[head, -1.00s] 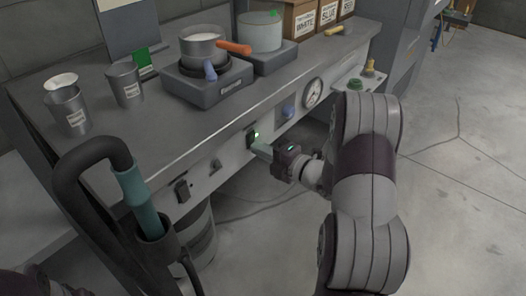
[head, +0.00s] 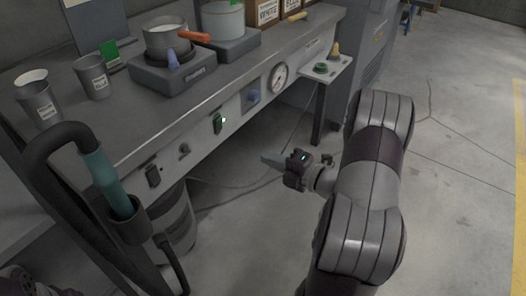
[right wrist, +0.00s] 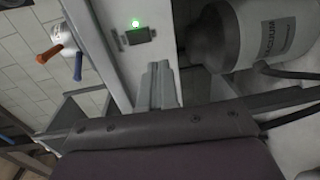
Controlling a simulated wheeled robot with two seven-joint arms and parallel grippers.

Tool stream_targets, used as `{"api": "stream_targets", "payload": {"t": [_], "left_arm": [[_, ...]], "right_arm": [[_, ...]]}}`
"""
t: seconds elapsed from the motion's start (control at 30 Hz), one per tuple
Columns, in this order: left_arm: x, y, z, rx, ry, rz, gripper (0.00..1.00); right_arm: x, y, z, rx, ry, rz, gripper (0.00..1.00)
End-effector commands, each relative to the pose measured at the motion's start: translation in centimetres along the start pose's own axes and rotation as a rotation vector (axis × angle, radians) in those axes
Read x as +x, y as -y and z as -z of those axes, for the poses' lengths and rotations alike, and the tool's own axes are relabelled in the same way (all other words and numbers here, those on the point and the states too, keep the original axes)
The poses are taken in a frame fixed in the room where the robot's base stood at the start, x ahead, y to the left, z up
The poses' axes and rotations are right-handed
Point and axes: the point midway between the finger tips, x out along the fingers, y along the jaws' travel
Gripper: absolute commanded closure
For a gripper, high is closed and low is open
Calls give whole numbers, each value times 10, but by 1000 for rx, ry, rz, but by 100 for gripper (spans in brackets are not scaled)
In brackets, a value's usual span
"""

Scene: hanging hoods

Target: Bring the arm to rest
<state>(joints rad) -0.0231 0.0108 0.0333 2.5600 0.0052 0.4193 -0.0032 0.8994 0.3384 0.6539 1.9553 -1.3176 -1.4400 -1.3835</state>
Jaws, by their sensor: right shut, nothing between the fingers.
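My right gripper (head: 272,161) is shut and empty. In the head view it hangs in free air in front of the bench's front panel, apart from it, with its arm coming in from the lower right. In the right wrist view its closed fingers (right wrist: 161,88) point toward the panel. A switch with a lit green lamp (head: 219,123) is on the panel to the upper left of the gripper; it also shows in the right wrist view (right wrist: 138,35).
The grey bench (head: 120,122) carries a hotplate with a pot (head: 166,40), a second pot (head: 222,20) and metal cups (head: 38,103). A gauge (head: 278,78) and knobs are on its front. A black stand with a teal handle (head: 106,183) is at the left. Open floor lies to the right.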

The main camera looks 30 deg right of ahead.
Motion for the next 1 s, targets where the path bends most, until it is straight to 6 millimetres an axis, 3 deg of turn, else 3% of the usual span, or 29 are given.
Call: {"api": "stream_targets", "payload": {"t": [0.53,0.57,0.67,0.7,0.77,0.87,1.0], "left_arm": [[0,0,0,0,0,0,46],[0,0,0,0,0,0,46],[0,0,0,0,0,0,46],[0,0,0,0,0,0,46],[0,0,0,0,0,0,46],[0,0,0,0,0,0,46],[0,0,0,0,0,0,46]], "right_arm": [[0,1,0,30,2,5,100],[0,7,-2,70,10,31,100],[-12,55,-26,356,206,238,100],[-27,77,-42,523,365,338,100],[-51,101,-51,786,630,468,100],[-80,114,-26,1164,1027,599,100],[-98,98,54,1518,1414,686,100]]}}
